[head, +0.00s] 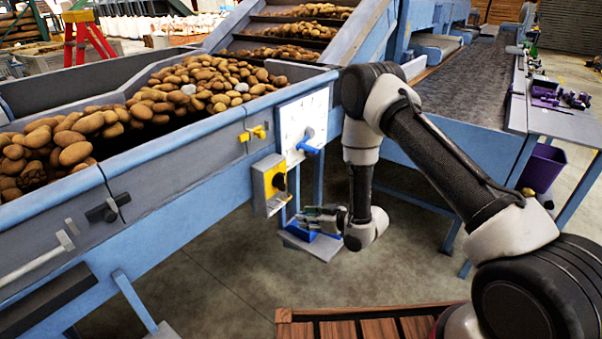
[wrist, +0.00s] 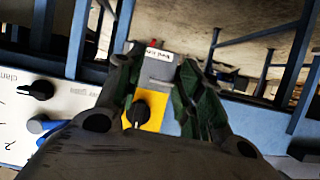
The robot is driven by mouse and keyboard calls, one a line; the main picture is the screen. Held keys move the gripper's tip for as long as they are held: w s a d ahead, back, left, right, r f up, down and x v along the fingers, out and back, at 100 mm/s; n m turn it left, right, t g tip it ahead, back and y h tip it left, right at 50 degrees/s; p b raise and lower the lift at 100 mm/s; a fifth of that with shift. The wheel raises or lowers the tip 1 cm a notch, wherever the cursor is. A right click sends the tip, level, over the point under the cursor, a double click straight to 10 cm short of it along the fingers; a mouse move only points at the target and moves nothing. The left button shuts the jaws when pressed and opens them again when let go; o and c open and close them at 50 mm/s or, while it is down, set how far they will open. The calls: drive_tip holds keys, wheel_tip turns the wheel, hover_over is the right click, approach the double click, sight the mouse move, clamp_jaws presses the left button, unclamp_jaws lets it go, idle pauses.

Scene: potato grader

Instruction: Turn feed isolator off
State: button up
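The feed isolator (head: 270,185) is a grey box with a yellow face and a black rotary knob (head: 279,181), fixed to the blue side of the potato hopper. In the wrist view the yellow face (wrist: 154,118), the black knob (wrist: 138,112) and a small white label show between my fingers. The lettering is too small to read surely. My gripper (head: 312,214) is below and to the right of the isolator in the head view. In the wrist view my gripper (wrist: 158,78) is open, its green-padded fingers spread apart. I see no clear contact with the knob.
A white panel (head: 302,122) with a dark knob and a blue handle (head: 308,149) is mounted just right of the isolator. A yellow handle (head: 253,133) is above it. The hopper (head: 150,165) full of potatoes runs left. Blue legs stand behind my gripper.

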sight(285, 181)
wheel_tip(285, 181, up, 10)
drive_tip(key=w+a+t+y, duration=0.2)
drive_tip(key=w+t+y, duration=0.1)
drive_tip(key=y, duration=0.1)
drive_tip(key=x, duration=0.7)
drive_tip(key=shift+w+f, duration=0.1)
drive_tip(key=shift+f, duration=0.05)
drive_tip(key=shift+c, duration=0.3)
clamp_jaws()
